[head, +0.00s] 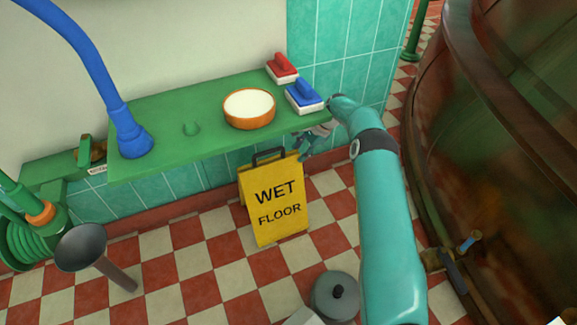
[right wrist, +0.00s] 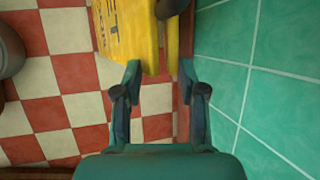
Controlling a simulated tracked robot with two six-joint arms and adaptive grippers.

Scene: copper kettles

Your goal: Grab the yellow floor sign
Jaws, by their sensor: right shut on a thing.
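The yellow floor sign (head: 275,205) reads "WET FLOOR" and has a dark handle at its top. It is upright below the front edge of the green shelf, by the teal wall; I cannot tell whether its foot touches the floor. My right gripper (head: 308,147) is at the sign's upper right corner, partly hidden by my teal arm. In the right wrist view the gripper (right wrist: 160,72) is shut on the edge of the sign (right wrist: 125,35), with one finger on each side. My left gripper is not in view.
The green shelf (head: 175,117) holds a white-topped bowl (head: 249,109), a red brush (head: 282,68) and a blue brush (head: 304,96). A grey lidded pot (head: 335,297) stands on the checkered floor. A large copper vessel (head: 500,130) fills the right side.

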